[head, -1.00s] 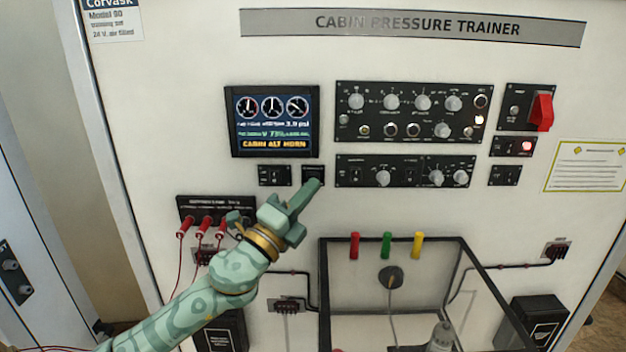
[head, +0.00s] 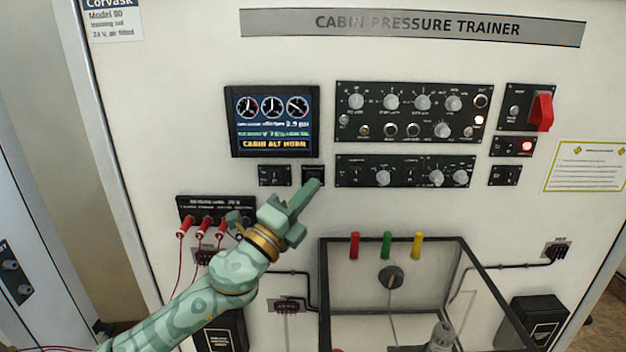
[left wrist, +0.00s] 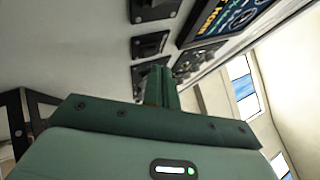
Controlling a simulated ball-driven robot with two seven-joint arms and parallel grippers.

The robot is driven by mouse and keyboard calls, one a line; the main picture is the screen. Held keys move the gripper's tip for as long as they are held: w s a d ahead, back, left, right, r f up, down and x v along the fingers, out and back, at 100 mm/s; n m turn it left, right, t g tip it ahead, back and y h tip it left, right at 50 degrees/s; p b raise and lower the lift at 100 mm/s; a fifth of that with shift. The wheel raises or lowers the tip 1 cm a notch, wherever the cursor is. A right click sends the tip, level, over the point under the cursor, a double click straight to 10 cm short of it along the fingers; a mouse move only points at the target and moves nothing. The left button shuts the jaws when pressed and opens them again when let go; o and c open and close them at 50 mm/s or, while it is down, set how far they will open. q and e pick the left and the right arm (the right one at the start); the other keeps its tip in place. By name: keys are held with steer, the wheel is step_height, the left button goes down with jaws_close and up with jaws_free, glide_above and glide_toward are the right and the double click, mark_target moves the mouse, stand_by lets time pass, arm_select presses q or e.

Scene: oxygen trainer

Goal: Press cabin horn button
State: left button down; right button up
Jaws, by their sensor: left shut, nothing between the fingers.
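The cabin horn button seems to be on the small black plate (head: 313,173) below the right end of the display; its label is too small to read. My left gripper (head: 314,186) is shut and empty, with its fingertips at the lower edge of that plate. Whether they touch it I cannot tell. The shut fingers also show in the left wrist view (left wrist: 158,88), pointing at the panel. The display (head: 272,121) reads "CABIN ALT HORN" in yellow. My right gripper is not in view.
A similar switch plate (head: 275,175) sits just left. A larger control panel (head: 345,171) with knobs sits close right. A block with red plugs (head: 186,203) and wires is left of my wrist. An open dark-framed box (head: 322,275) stands out below right.

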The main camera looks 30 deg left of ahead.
arm_select(q)
steer(key=shift+w+a, duration=0.1)
steer(key=shift+w+a, duration=0.15)
steer(key=shift+w, duration=0.15)
steer(key=shift+w+a, duration=0.2)
steer(key=shift+w, duration=0.1)
stand_by(0.9)
stand_by(0.3)
steer(key=shift+s+d, duration=0.4)
steer(key=shift+s, duration=0.25)
steer(key=s+d, duration=0.1)
steer(key=s, duration=0.1)
steer(key=s+d+p, duration=0.1)
steer(key=s, duration=0.1)
steer(key=shift+s+d, duration=0.1)
steer(key=shift+d, duration=0.2)
